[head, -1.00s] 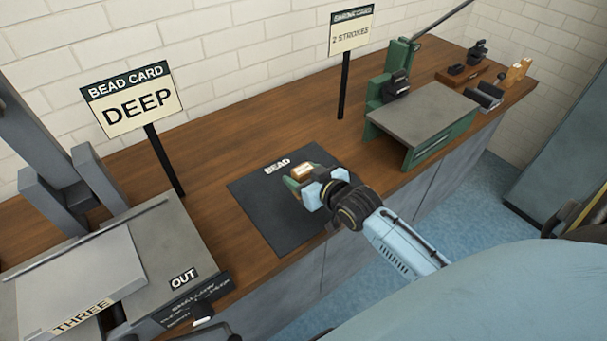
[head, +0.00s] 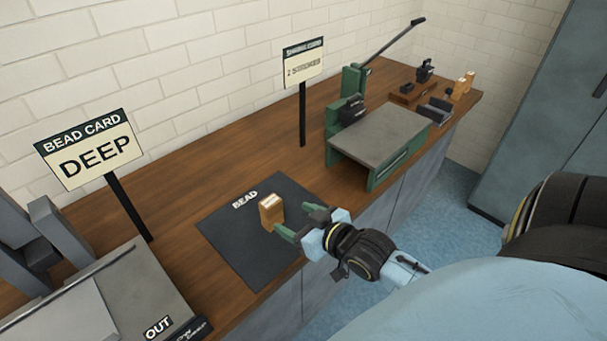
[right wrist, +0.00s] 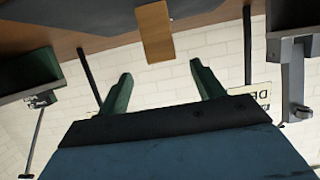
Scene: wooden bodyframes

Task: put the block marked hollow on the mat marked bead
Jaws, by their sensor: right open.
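A small wooden block (head: 271,211) stands upright on the black mat marked BEAD (head: 238,250). A pale label shows on its top, too small to read. My right gripper (head: 296,222) has green fingers and is open and empty, just to the right of the block and apart from it. In the right wrist view the block (right wrist: 154,32) is beyond the open fingertips (right wrist: 158,78), with a gap between. The mat (right wrist: 65,14) also shows there as a dark surface. My left gripper is not in view.
A green press with a grey table (head: 382,135) stands to the right on the wooden bench. A grey machine marked OUT (head: 140,290) is at the lower left. The DEEP card (head: 95,150) and a second card (head: 304,62) stand on posts. Wooden blocks (head: 462,87) stand at the far right.

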